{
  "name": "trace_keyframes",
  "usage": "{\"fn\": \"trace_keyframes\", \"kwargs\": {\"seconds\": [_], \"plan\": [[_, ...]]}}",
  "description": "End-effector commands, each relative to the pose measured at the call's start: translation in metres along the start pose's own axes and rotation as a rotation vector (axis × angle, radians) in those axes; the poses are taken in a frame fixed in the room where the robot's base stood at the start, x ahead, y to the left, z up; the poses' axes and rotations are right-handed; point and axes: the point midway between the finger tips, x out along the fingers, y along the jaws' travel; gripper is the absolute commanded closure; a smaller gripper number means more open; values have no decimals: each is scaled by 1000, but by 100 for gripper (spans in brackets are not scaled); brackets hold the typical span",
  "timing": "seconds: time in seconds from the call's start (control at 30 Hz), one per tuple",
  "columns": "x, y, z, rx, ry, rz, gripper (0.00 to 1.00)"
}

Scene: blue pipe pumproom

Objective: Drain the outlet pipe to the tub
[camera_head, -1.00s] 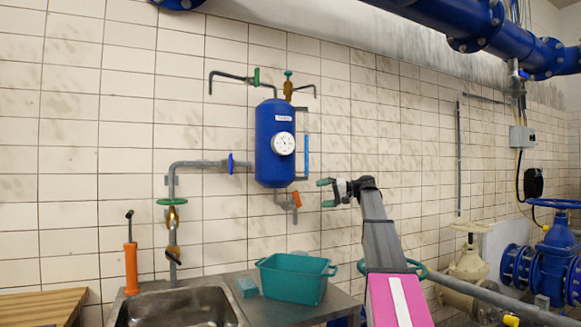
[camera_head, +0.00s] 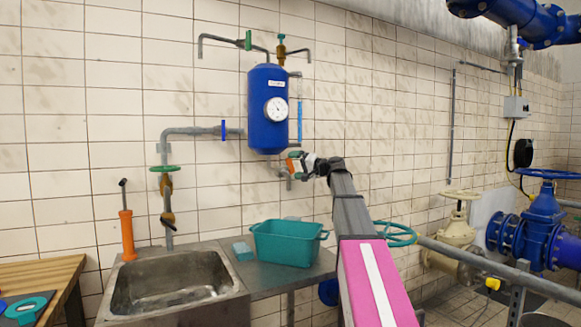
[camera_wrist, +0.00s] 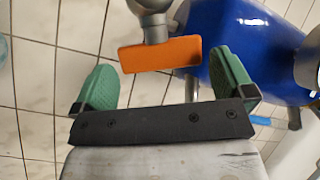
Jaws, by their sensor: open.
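The blue tank (camera_head: 268,108) with a round gauge hangs on the tiled wall. Its outlet pipe (camera_head: 284,173) comes out below and carries an orange valve handle (camera_wrist: 160,55). My gripper (camera_head: 293,164) is at that handle. In the wrist view my gripper (camera_wrist: 165,84) is open, with one green finger on either side of the orange handle and clear gaps between. The handle lies slightly beyond the fingertips' middle. The teal tub (camera_head: 288,243) stands on the counter, below the tank. I cannot see inside the tub well.
A metal sink (camera_head: 170,283) is left of the tub, with a small teal sponge (camera_head: 243,251) between them. An orange hand pump (camera_head: 127,235) stands behind the sink. Grey pipe with a green handwheel (camera_head: 165,169) runs up the wall. Blue flanged pipes (camera_head: 530,230) are at right.

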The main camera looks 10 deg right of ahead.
Motion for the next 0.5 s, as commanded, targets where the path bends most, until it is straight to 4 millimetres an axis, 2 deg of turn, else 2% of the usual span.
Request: {"fn": "trace_keyframes", "kwargs": {"seconds": [0.1,0.2,0.5], "plan": [[17,0,0,0,-2,0,0],[24,0,0,0,0,0,0],[29,0,0,-1,-1,1,0]]}}
